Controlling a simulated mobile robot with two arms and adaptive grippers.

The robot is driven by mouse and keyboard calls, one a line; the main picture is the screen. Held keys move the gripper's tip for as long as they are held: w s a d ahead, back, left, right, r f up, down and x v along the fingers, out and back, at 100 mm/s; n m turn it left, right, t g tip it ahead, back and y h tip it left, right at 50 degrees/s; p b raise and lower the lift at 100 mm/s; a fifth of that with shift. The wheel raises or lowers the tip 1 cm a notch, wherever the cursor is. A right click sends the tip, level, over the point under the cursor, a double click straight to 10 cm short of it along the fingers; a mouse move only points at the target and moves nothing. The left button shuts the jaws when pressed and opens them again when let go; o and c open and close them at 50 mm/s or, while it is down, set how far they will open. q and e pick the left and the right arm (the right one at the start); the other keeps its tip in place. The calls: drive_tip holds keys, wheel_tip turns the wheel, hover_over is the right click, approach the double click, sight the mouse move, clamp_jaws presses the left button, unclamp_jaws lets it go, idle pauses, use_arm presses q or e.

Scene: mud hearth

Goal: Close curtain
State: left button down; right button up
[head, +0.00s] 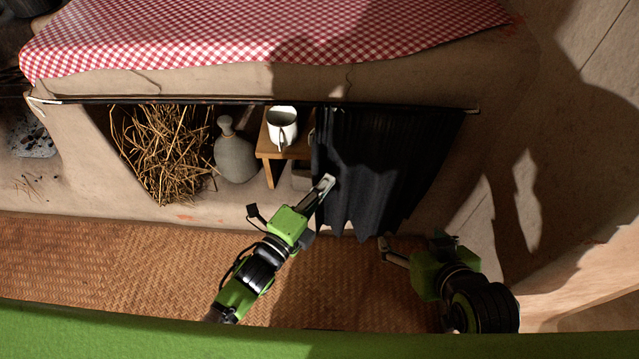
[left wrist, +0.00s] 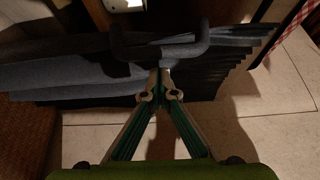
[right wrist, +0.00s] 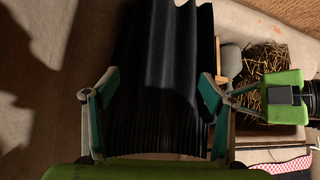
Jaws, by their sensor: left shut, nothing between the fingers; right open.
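The dark curtain (head: 372,165) hangs bunched at the right part of the opening under the counter. Its rod (head: 230,101) runs along the top of the opening, and the left part is uncovered. My left gripper (head: 327,184) is shut and empty at the curtain's left edge; whether it touches the cloth I cannot tell. In the left wrist view the curtain (left wrist: 60,75) lies in folds behind its closed fingers (left wrist: 160,75). My right gripper (head: 383,245) is open near the curtain's lower edge. In the right wrist view the curtain (right wrist: 160,80) shows between its spread fingers (right wrist: 158,85).
Inside the opening are a straw pile (head: 165,150), a grey jug (head: 236,155) and a white mug (head: 282,126) on a small wooden stool (head: 268,148). A red checked cloth (head: 250,40) covers the counter. A woven mat (head: 120,265) covers the floor. A wall stands at the right.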

use_arm(q)
drive_tip(key=shift+w+a+r, duration=0.1)
drive_tip(key=shift+a, duration=0.55)
use_arm(e)
drive_tip(key=shift+w+a+r+t, duration=0.15)
drive_tip(key=shift+w+r+t, duration=0.15)
drive_tip(key=shift+w, duration=0.05)
